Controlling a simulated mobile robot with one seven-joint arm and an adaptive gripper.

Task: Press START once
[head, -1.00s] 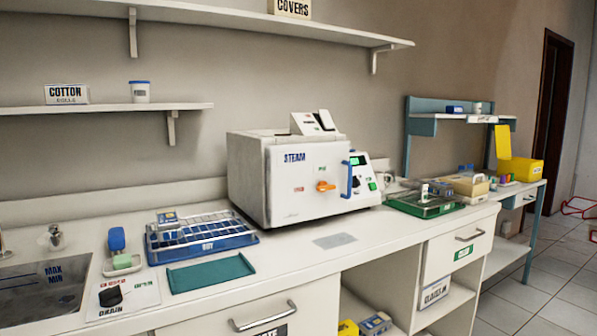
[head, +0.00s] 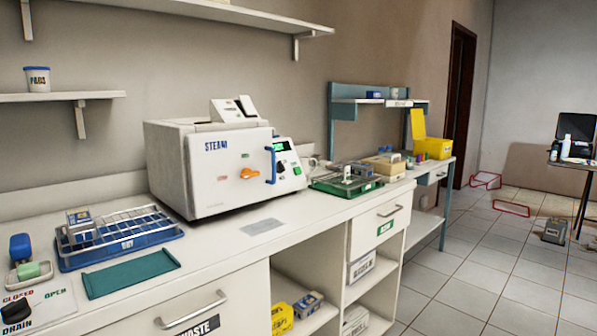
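A white steam sterilizer (head: 205,185) stands on the white counter, left of the picture's middle. Its front door carries the word STEAM, an orange knob (head: 249,173) and a blue upright handle (head: 270,166). A control panel (head: 291,180) sits at its right side, with a small green-lit display (head: 282,147), a black knob (head: 281,167) and a green button (head: 297,170). The button's label is too small to read, so I cannot tell whether it says START. My gripper is not in view.
A blue tray with a wire rack (head: 120,243), a teal mat (head: 130,273) and a drain lever panel (head: 40,302) lie left of the sterilizer. A green tray (head: 345,187) stands to its right.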

